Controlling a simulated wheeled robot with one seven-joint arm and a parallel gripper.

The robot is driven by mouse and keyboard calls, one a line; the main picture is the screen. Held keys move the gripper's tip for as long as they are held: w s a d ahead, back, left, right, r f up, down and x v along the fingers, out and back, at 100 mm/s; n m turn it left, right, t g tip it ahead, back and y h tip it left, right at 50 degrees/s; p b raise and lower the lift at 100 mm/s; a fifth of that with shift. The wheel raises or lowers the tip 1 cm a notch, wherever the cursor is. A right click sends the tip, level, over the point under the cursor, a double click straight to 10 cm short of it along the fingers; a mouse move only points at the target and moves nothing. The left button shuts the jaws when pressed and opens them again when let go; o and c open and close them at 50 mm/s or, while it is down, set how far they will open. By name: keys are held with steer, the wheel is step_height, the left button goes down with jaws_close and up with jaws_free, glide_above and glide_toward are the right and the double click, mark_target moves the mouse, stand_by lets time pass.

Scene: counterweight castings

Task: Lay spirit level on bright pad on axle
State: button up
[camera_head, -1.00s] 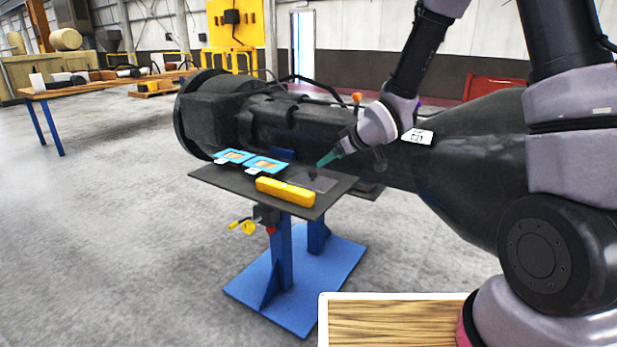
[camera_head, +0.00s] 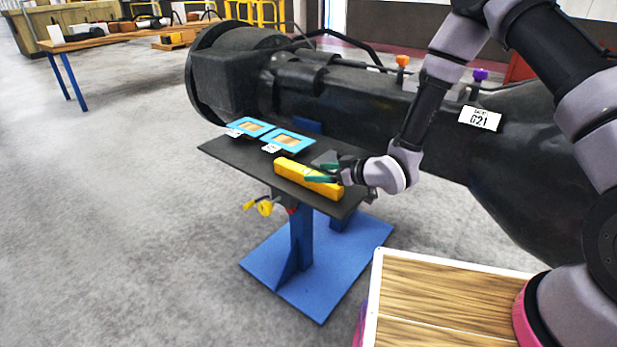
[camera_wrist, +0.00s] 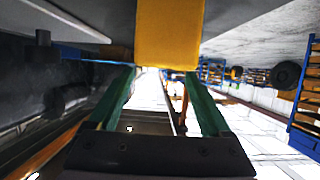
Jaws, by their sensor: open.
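The yellow spirit level (camera_head: 300,178) lies on a dark plate on a blue stand, in front of the large black axle casting (camera_head: 335,95). In the wrist view the level's end (camera_wrist: 168,35) shows at the top centre, beyond and between the spread fingertips (camera_wrist: 168,72); contact cannot be told. A pale grey patch (camera_head: 411,83) on top of the axle, partly behind my arm, may be the bright pad; I cannot be sure.
Two blue-framed pieces (camera_head: 288,139) with small tags lie left of the level on the dark plate (camera_head: 232,150). Orange (camera_head: 402,61) and purple (camera_head: 480,75) fittings stand up on the axle. A white G21 label (camera_head: 480,118) is on its side. Open floor lies to the left.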

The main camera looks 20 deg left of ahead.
mark_target(307, 171)
steer(key=x, duration=0.5)
steer(key=shift+w+a, duration=0.25)
jaws_close()
